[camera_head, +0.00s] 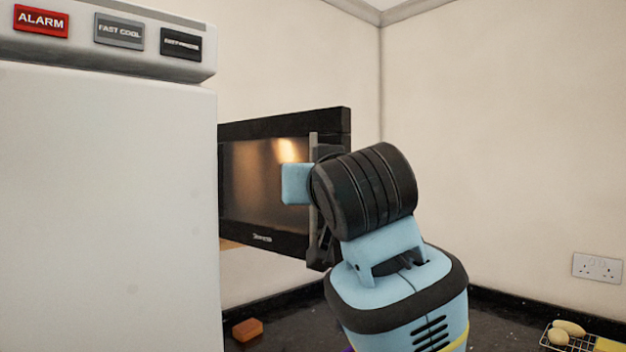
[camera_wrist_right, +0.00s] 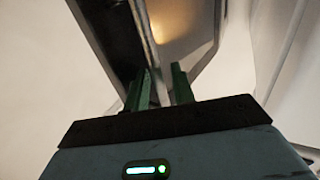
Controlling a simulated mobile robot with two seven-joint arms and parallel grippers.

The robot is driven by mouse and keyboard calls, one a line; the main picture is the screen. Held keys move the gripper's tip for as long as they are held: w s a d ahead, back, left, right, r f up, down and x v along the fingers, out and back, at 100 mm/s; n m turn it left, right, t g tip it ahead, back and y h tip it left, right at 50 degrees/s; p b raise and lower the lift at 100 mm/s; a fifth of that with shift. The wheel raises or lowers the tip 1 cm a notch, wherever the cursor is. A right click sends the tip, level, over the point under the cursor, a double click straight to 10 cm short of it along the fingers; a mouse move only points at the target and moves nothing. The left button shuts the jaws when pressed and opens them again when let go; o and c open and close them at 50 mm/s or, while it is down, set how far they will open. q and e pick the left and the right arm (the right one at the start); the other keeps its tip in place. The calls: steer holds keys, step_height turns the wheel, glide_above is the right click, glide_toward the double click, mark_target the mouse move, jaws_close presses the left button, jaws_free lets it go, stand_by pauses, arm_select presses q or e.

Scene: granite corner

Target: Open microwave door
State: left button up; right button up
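The microwave (camera_head: 265,128) is black, with a dark glass front that reflects a warm light, and stands right of the white appliance. Its handle (camera_head: 313,150) is an upright grey bar on the right part of the front. My right arm covers the handle's lower part and most of the gripper. In the right wrist view, my right gripper (camera_wrist_right: 162,78) has its two green fingers apart, with the handle (camera_wrist_right: 150,38) running down toward the gap between them. I cannot tell whether they touch it, or whether the door is ajar. My left gripper is not in view.
A tall white appliance (camera_head: 105,200) with labelled buttons fills the left side. On the dark granite counter lie an orange block (camera_head: 247,330) and, at the right, a wire rack (camera_head: 556,336) with yellowish items. A socket (camera_head: 597,268) is on the right wall.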

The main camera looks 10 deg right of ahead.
steer(key=s, duration=0.7)
steer(key=shift+s+d, duration=0.2)
